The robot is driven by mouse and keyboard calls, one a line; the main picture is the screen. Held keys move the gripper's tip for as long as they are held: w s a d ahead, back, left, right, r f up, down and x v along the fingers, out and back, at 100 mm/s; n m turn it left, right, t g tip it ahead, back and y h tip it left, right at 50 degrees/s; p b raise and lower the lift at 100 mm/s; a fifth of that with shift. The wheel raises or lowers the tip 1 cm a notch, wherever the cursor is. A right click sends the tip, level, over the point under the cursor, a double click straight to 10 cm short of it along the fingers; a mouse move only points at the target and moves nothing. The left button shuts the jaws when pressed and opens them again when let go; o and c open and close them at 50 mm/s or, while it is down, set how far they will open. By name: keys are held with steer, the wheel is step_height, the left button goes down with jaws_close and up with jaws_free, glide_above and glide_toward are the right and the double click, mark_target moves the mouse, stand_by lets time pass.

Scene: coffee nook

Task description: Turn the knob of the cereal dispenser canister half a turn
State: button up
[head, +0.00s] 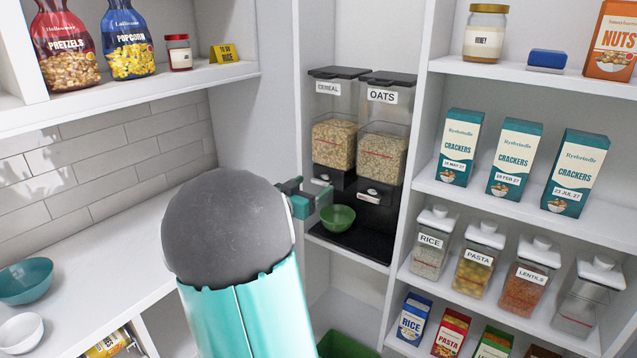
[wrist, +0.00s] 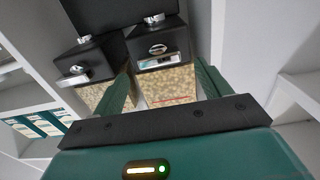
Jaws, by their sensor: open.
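The cereal canister (head: 333,130) stands left of the oats canister (head: 381,140) in the alcove, both clear with black lids and black bases. In the upside-down wrist view, the cereal canister (wrist: 172,84) is on the right. Its silver knob (wrist: 157,49) shows on the black base, ahead of the fingers; the head view also shows this knob (head: 322,181). My gripper (head: 309,192) is open in front of the cereal canister's base. In the wrist view, my gripper (wrist: 163,73) has its fingers spread either side of the canister, with nothing between them and apart from the knob.
A green bowl (head: 338,218) sits on the black tray (head: 372,248) below the cereal canister, close to my gripper. The oats knob (wrist: 76,71) is beside the left finger in the wrist view. Shelves with cracker boxes (head: 513,158) and jars stand on the right.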

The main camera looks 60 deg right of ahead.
mark_target(319, 181)
steer(key=shift+s+d, duration=0.2)
steer(key=shift+d, duration=0.8)
steer(key=shift+s+d, duration=0.15)
steer(key=shift+d, duration=0.8)
steer(key=c, duration=1)
steer(key=shift+m, duration=0.4)
